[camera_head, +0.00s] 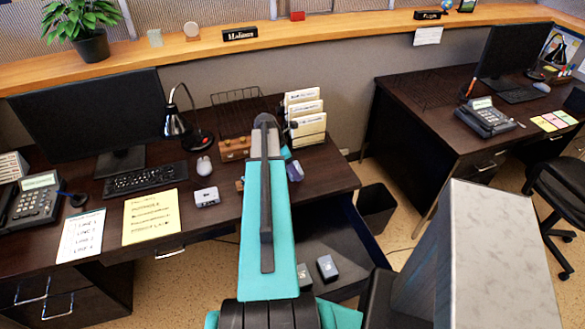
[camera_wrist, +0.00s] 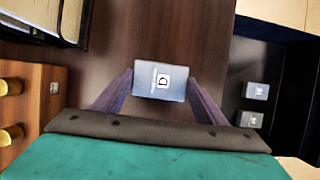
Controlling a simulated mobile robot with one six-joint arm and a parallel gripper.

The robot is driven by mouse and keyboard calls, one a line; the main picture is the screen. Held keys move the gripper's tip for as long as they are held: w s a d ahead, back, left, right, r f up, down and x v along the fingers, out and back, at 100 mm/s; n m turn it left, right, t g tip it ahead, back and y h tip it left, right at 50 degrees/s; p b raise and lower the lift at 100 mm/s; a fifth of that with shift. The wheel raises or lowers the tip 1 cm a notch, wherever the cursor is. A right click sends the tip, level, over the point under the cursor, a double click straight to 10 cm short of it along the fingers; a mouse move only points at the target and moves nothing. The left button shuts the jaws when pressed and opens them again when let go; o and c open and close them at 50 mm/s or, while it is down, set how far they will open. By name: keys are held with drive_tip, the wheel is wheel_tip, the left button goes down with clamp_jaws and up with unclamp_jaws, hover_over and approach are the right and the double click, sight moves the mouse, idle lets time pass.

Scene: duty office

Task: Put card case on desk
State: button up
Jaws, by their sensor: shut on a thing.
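My gripper (camera_wrist: 160,88) is shut on a small grey-blue card case (camera_wrist: 161,82) marked with a "D", held between its two purple fingers. In the wrist view the dark brown desk top (camera_wrist: 110,58) lies behind the case. Whether the case touches the desk, I cannot tell. In the head view my arm hides most of the gripper, which is over the right part of the desk (camera_head: 325,178). An open drawer (camera_head: 345,240) below the desk's right front holds two similar cases, one (camera_head: 327,267) beside the other (camera_head: 304,277); they also show in the wrist view (camera_wrist: 255,91).
A wooden box with round knobs (camera_head: 235,149) and a white file rack (camera_head: 305,118) stand near the gripper. The desk's right front corner looks clear.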

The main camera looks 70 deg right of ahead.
drive_tip(key=shift+f, duration=0.55)
drive_tip(key=shift+f, duration=0.1)
drive_tip(key=o, duration=1.1)
drive_tip(key=shift+c, duration=0.2)
drive_tip(key=b+v, duration=0.3)
drive_tip(key=v, duration=0.9)
